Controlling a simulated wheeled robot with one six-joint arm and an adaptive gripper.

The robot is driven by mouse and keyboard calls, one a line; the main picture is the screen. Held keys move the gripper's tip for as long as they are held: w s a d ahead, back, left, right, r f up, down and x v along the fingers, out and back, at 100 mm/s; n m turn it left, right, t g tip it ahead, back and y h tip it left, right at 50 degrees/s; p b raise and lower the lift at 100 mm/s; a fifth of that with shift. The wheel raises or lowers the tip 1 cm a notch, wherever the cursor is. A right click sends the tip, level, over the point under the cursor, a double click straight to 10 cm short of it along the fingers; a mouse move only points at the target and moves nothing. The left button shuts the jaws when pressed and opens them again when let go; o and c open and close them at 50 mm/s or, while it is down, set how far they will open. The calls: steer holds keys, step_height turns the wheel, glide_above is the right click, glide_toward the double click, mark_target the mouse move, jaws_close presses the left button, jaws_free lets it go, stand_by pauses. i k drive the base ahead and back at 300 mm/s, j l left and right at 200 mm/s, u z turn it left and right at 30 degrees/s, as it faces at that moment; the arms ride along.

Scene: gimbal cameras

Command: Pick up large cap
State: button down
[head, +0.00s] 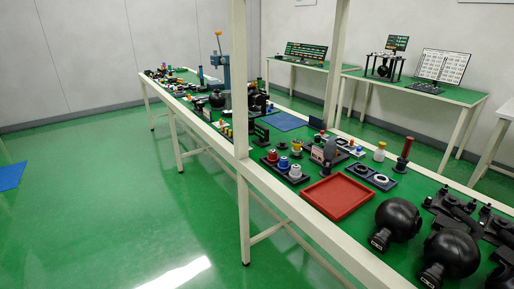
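My gripper is not in view. No thing can be told for certain as the large cap. Small parts stand in a black holder (292,179) on the long green-topped table (318,218): a red-topped piece (272,156), a blue-topped piece (284,162) and a white piece (295,171). A black plate (371,179) to their right carries white rings. The parts are too small to tell their exact shape.
A red tray (338,197) lies empty near the front edge. Round black camera bodies (398,218) sit at the lower right. A brown-red cylinder (405,147) stands upright on a black base. A white post (239,140) rises at the table's front.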

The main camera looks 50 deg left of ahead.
mark_target(282, 146)
steer(key=u, duration=1.55)
steer(key=l+z, duration=0.1)
steer(key=z, duration=1.75)
steer(key=k+u, duration=0.1)
steer(key=u, duration=0.35)
steer(key=k+j+u, duration=0.1)
steer(key=u, duration=0.3)
steer(key=k+j+u, duration=0.1)
steer(key=u, duration=0.35)
steer(key=i+l+u, duration=0.15)
steer(key=l, duration=0.25)
steer(key=z, duration=0.1)
